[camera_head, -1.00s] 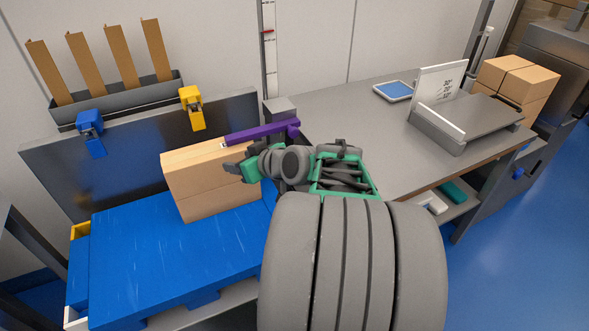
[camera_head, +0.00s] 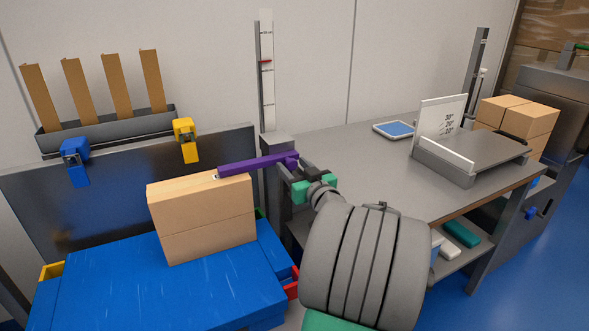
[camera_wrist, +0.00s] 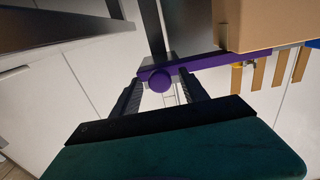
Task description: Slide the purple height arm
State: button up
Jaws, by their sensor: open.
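The purple height arm (camera_head: 256,163) reaches left from the upright measuring post (camera_head: 266,75), over the top of a stack of cardboard boxes (camera_head: 205,218). A round purple knob (camera_wrist: 159,81) shows on the arm's end in the wrist view, where the purple bar (camera_wrist: 205,62) runs to the right. My gripper (camera_head: 297,175) is at the post end of the arm. In the wrist view my gripper (camera_wrist: 165,95) is open, with one finger on each side of the knob. I cannot tell whether the fingers touch it.
The boxes stand on a blue platform (camera_head: 150,285). A dark panel (camera_head: 105,190) with blue (camera_head: 75,162) and yellow (camera_head: 186,140) clamps stands behind. A grey table (camera_head: 350,150) on the right holds a tablet (camera_head: 393,130) and a scale-like device (camera_head: 470,150).

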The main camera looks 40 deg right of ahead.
jog(key=shift+c, duration=0.3)
grip_shut()
dwell(1.1)
